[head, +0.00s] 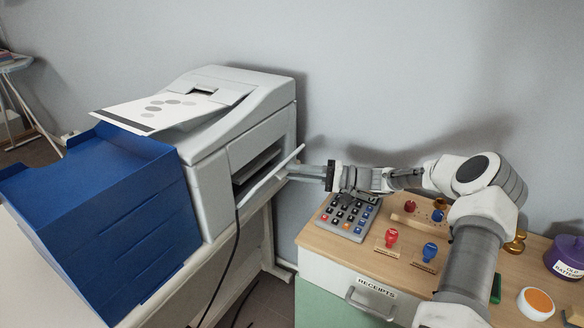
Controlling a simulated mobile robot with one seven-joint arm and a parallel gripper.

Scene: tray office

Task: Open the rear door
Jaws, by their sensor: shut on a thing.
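The grey-white printer (232,135) stands on the table at the centre left. Its rear door (268,177) is a pale panel on the side facing right. The door is tilted outward, with a dark opening showing behind it. My gripper (293,171) reaches in from the right and is shut on the door near its outer edge. The fingertips are small in this view, and the exact contact is partly hidden.
Blue stacked trays (105,220) stand left of the printer. A black cable (232,262) hangs below the door. On the right cabinet (345,258) are a calculator (349,215), red (391,238) and blue (430,251) stamps, and an orange-topped round tub (536,303).

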